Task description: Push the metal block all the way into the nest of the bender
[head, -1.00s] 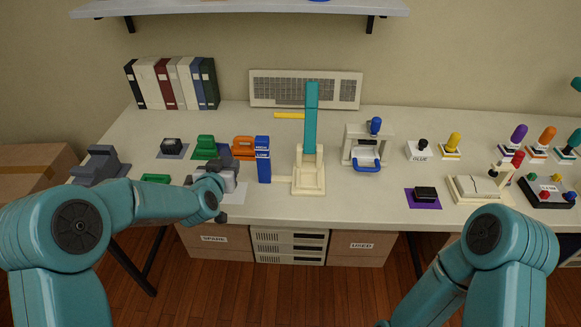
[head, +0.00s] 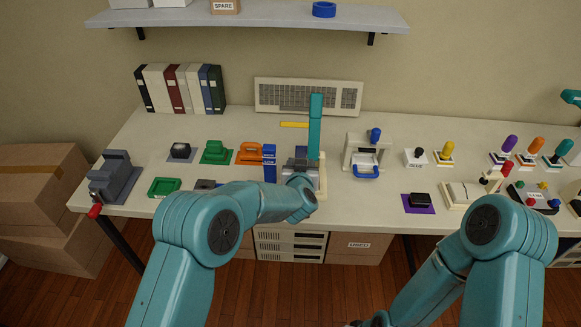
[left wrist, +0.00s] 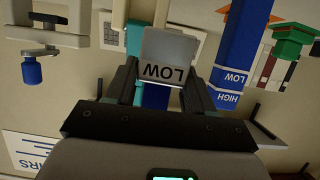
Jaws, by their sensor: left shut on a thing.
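A grey metal block marked LOW (left wrist: 168,62) is in my left gripper (left wrist: 162,82), a finger on each side of it. In the head view this gripper (head: 301,178) is at the cream device with an upright teal lever (head: 315,125), which looks like the bender. The grey block (head: 292,166) shows there beside the lever, just right of the blue HIGH/LOW marker (head: 269,163). My arm and gripper hide most of the device's base and nest, so I cannot tell how far in the block sits.
A green tray (head: 164,187) and a grey device with a red handle (head: 115,178) stand to the left. A white frame with a blue handle (head: 364,153) stands to the right. The bench front right of the bender is clear up to a purple mat (head: 420,209).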

